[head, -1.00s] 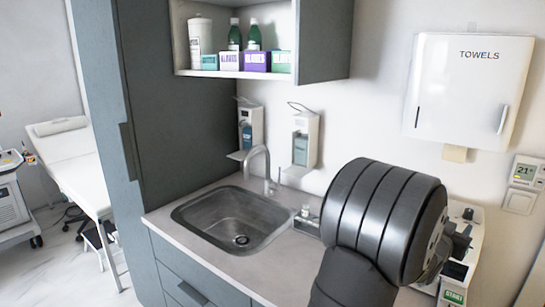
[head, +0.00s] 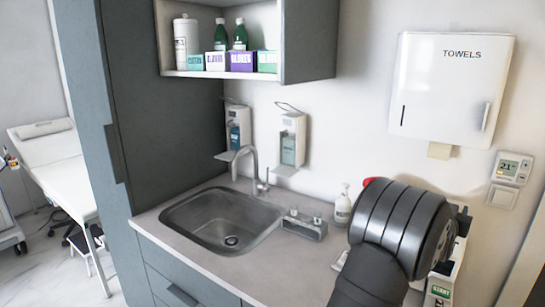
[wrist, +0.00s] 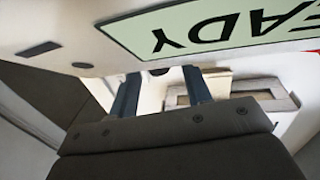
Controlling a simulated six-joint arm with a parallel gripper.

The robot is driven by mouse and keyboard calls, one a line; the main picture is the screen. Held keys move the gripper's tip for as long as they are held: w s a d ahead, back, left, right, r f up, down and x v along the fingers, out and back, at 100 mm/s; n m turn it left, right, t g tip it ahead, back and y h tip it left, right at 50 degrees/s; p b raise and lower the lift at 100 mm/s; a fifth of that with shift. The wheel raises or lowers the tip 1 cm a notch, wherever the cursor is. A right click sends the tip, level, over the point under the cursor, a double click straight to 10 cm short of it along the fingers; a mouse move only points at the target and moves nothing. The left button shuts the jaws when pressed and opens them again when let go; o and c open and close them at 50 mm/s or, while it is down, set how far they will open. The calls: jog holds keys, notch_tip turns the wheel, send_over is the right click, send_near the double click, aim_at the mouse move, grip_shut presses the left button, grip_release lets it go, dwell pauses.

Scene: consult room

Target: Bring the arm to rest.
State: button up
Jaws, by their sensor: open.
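My arm's dark ribbed link (head: 400,230) stands over the right part of the counter in the head view and hides my gripper there. In the wrist view my gripper (wrist: 161,92) shows two dark blue fingers, apart, with nothing seen between them. A pale green panel with upside-down letters ending in "EADY" (wrist: 230,30) fills the top of the wrist view, close by the fingers. What the fingertips face is only partly seen.
A white device (head: 440,275) with a green START label is partly behind my arm. A pump bottle (head: 343,207) and a small grey rack (head: 304,225) stand left of it. The sink (head: 222,222) is further left. A towel dispenser (head: 450,85) hangs above.

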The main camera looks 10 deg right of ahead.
jog(key=shift+s+a, duration=0.2)
jog(key=shift+s, duration=0.05)
jog(key=v, duration=1.6)
jog(key=shift+s+a, duration=0.25)
jog(key=shift+s, duration=0.15)
jog(key=shift+c, duration=0.5)
